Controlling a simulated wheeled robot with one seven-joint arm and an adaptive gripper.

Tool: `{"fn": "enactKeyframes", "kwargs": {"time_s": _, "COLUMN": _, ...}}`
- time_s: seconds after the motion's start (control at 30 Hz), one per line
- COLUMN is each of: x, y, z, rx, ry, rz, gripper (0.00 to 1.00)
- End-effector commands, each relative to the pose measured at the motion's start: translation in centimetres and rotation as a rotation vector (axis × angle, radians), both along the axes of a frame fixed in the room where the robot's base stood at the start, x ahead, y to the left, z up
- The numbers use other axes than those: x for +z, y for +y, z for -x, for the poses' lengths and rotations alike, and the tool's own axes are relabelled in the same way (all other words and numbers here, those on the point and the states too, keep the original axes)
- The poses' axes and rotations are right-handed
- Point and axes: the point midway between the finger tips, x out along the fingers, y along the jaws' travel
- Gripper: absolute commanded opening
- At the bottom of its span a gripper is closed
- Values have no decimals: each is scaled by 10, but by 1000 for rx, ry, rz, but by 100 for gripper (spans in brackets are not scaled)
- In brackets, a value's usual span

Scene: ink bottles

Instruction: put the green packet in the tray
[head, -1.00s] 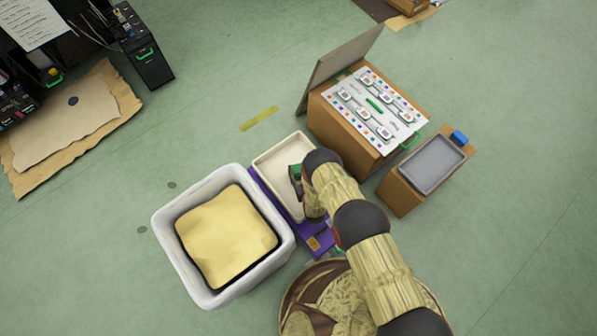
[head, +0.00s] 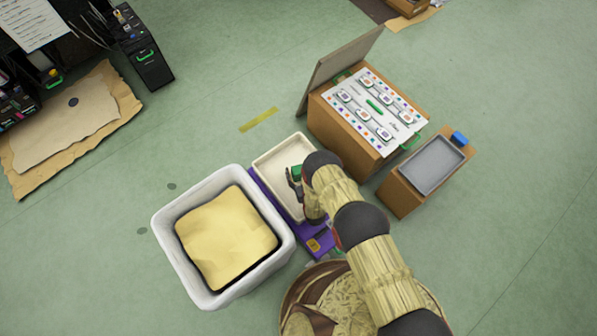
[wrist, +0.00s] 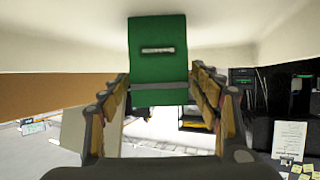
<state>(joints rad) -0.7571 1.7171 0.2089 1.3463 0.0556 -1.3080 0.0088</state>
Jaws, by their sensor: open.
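The green packet (head: 297,172) shows as a small green patch over the cream tray (head: 275,160), partly hidden by my gripper. In the wrist view the green packet (wrist: 158,30) is a flat green block with a pale slot-like mark, against a cream surface. My gripper (wrist: 160,82) is open, with one finger on each side of the packet's near end. In the head view my gripper (head: 294,180) is over the tray, and my arm hides the tray's right part. I cannot tell whether the fingers touch the packet.
A white bin with a yellow top (head: 226,236) stands left of the cream tray. A cardboard box with a printed panel (head: 372,108) and a raised lid stands behind it. A grey tray (head: 432,164) sits on a small box at right. Floor is clear around them.

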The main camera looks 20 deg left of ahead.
Motion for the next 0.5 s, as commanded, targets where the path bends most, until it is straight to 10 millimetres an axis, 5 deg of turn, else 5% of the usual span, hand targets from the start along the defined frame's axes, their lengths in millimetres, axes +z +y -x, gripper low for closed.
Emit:
{"fn": "enactKeyframes", "kwargs": {"time_s": 0.17, "x": 8, "y": -6, "z": 8, "rx": 0, "ry": 1, "rz": 1, "gripper": 63}}
{"fn": "enactKeyframes", "kwargs": {"time_s": 0.5, "x": 35, "y": -47, "z": 56, "rx": 1, "ry": 2, "rz": 2, "gripper": 63}}
